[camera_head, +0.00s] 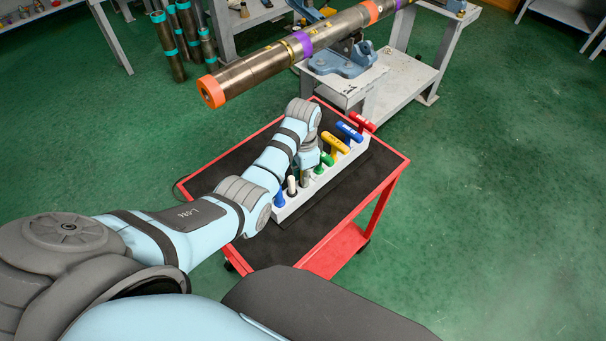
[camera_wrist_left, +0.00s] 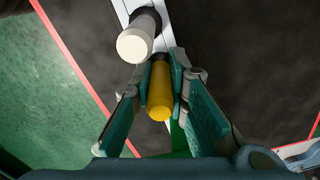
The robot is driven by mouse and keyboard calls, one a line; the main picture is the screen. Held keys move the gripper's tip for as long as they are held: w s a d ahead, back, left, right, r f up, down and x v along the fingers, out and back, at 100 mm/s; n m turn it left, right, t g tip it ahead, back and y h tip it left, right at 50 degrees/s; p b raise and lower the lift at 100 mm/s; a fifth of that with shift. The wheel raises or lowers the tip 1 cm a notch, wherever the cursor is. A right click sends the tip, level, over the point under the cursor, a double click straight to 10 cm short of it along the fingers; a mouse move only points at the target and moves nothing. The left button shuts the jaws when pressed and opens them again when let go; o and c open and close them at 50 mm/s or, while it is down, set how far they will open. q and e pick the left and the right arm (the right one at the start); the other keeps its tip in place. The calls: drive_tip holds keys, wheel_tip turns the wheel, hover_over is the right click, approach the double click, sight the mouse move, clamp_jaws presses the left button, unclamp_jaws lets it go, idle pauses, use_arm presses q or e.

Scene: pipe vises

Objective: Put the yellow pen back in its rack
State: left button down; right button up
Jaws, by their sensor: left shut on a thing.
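The rack (camera_head: 325,181) is a long white block on top of the red cart, holding a row of tools. My left gripper (camera_head: 307,166) is over the rack, between the white pen (camera_head: 291,185) and the green T-handle (camera_head: 324,160). In the left wrist view its two teal fingers are shut on the yellow pen (camera_wrist_left: 160,92), just beside the white pen (camera_wrist_left: 138,42). The yellow pen is above or in the white rack strip (camera_wrist_left: 166,32); its lower end is hidden, so I cannot tell whether it is seated. My right gripper is not in view.
A blue pen (camera_head: 279,199) stands at the rack's near end. Yellow (camera_head: 335,145), blue (camera_head: 349,131) and red (camera_head: 362,122) T-handles stand toward the far end. The cart (camera_head: 396,163) has bare dark mat right of the rack. A long pipe (camera_head: 262,72) lies in a vise beyond.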

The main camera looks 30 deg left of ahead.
use_arm(q)
drive_tip(key=c, duration=1.5)
unclamp_jaws()
wheel_tip(320, 180, up, 7)
drive_tip(key=shift+r, duration=0.2)
